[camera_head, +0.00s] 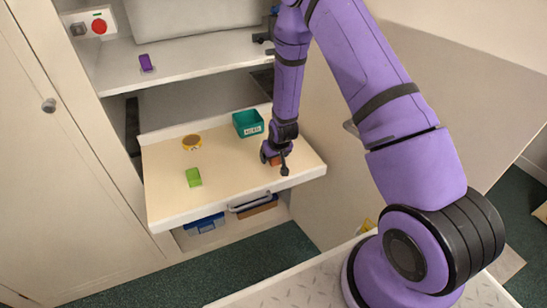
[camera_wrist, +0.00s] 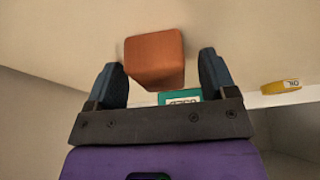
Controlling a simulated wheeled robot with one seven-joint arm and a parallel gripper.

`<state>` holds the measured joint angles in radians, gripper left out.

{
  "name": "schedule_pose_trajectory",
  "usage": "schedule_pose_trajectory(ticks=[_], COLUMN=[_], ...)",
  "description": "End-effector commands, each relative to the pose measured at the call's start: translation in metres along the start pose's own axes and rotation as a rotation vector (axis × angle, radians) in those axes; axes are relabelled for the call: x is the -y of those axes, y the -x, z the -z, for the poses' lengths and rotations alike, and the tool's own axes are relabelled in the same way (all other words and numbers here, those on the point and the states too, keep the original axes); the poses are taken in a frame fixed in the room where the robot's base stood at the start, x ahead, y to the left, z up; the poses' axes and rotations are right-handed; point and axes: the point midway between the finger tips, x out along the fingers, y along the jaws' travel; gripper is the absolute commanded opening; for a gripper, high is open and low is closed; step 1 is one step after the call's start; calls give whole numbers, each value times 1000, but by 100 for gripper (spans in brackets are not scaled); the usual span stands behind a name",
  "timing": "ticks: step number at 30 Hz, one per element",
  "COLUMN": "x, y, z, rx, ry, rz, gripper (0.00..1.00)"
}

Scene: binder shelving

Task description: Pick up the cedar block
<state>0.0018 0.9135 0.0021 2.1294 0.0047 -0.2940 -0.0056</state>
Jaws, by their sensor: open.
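The cedar block (camera_wrist: 155,60) is an orange-brown block on the pull-out shelf. In the wrist view it lies between the two dark fingers of my gripper (camera_wrist: 163,75), with a visible gap to the right finger and a narrower one to the left. In the head view my gripper (camera_head: 276,158) is low over the right part of the shelf, and the block (camera_head: 275,161) shows only in part behind it. My gripper is open. Whether a finger touches the block cannot be told.
The pull-out shelf (camera_head: 225,185) also holds a teal bin (camera_head: 248,123), a yellow round container (camera_head: 192,142) and a green block (camera_head: 193,177). A purple item (camera_head: 146,63) lies on the shelf above. The shelf's front middle is clear.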

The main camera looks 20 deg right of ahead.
Motion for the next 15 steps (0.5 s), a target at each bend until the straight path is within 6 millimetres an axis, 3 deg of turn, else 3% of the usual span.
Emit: schedule_pose_trajectory(ticks=[2,8,15], x=[0,0,0], y=[0,0,0], z=[0,0,0], rx=[0,0,0], ry=[0,0,0], rz=[0,0,0], gripper=[73,27,24])
